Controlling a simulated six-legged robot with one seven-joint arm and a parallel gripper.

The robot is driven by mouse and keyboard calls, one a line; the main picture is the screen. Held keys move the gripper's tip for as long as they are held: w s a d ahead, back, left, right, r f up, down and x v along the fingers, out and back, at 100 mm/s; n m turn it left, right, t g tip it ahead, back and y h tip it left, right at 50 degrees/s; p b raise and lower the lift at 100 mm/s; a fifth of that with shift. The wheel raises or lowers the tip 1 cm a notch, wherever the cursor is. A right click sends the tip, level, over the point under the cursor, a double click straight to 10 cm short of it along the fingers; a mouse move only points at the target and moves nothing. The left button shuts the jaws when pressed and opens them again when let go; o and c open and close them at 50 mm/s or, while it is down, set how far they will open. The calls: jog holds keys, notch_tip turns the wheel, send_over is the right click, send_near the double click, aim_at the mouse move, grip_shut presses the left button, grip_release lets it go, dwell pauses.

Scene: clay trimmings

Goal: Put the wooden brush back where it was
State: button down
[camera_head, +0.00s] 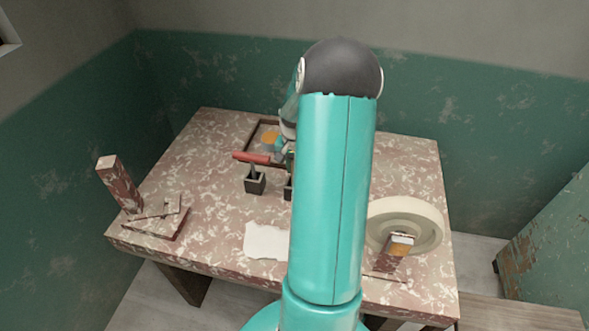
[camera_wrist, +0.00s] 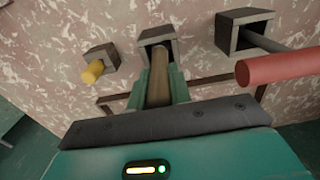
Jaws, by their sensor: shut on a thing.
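In the wrist view my gripper (camera_wrist: 158,85) is shut on the brown wooden brush (camera_wrist: 158,90), its teal fingers on both sides of the handle. The brush lines up with the open mouth of the middle dark square holder (camera_wrist: 166,34), and its far end seems to be at or inside that mouth. How deep it sits is hidden. In the head view my own arm covers the brush and most of my gripper. A dark holder (camera_head: 288,188) shows partly beside the arm.
A red-handled tool (camera_wrist: 275,67) stands in the right holder (camera_wrist: 246,27), close to my gripper. A yellow-handled tool (camera_wrist: 92,72) is in the left holder (camera_wrist: 100,55). A shallow tray (camera_head: 251,137) lies behind. A pale wheel (camera_head: 430,222) is at the table's right.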

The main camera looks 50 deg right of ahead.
jog(key=shift+f, duration=0.6)
jog(key=c, duration=1.3)
grip_release()
notch_tip(320, 180, up, 12)
jog(key=shift+a, duration=0.1)
